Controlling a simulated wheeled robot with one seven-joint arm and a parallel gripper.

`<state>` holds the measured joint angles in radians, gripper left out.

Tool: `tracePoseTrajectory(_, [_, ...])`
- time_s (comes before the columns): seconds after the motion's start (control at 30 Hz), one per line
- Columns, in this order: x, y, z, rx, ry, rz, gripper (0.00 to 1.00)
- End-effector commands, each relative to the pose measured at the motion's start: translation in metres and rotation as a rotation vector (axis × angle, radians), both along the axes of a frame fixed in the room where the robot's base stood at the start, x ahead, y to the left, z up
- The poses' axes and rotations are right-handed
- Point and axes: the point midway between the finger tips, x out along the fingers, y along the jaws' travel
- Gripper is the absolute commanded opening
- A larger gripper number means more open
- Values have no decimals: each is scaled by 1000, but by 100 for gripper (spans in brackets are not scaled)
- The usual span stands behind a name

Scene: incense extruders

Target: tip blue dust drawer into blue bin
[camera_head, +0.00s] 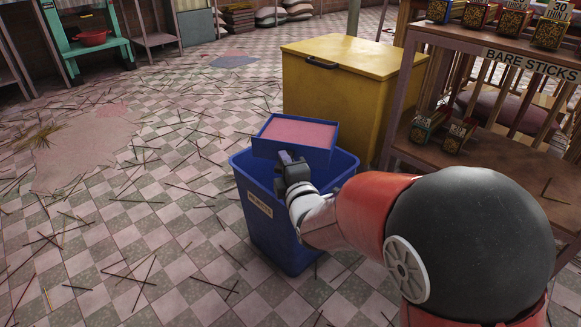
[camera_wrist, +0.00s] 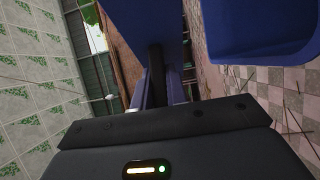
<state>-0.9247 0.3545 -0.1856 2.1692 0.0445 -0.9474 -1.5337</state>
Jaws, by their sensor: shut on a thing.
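The blue drawer (camera_head: 262,150) is filled with pink dust (camera_head: 297,132) and looks roughly level in the head view. It is over the far part of the open blue bin (camera_head: 270,225), which stands on the floor with a pale label on its front. My gripper (camera_head: 287,160) is shut on the drawer at its near side. In the wrist view, my fingers (camera_wrist: 158,88) reach to the drawer's blue face (camera_wrist: 150,25), and the bin (camera_wrist: 260,35) appears at the right. The bin's inside bottom is hidden.
A yellow chest (camera_head: 345,62) stands close behind the bin. A wooden shelf (camera_head: 480,165) with small boxes and a "BARE STICKS" sign is at the right. Thin sticks litter the tiled floor, with a pinkish patch (camera_head: 85,145) at left. Open floor lies left of the bin.

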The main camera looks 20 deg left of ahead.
Motion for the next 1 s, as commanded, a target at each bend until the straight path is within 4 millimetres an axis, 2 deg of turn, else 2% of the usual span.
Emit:
tracePoseTrajectory(0.03, [-10, 10, 3, 3, -4, 24, 0])
tracePoseTrajectory(0.1, [-18, 18, 9, 2, -1, 43, 0])
tracePoseTrajectory(0.2, [-21, 22, 14, -2, 17, 53, 0])
tracePoseTrajectory(0.37, [-18, 22, 23, -13, 100, 52, 0])
tracePoseTrajectory(0.7, [-5, 21, 48, -54, 393, 46, 0])
tracePoseTrajectory(1.0, [0, 22, 52, -73, 502, 44, 0])
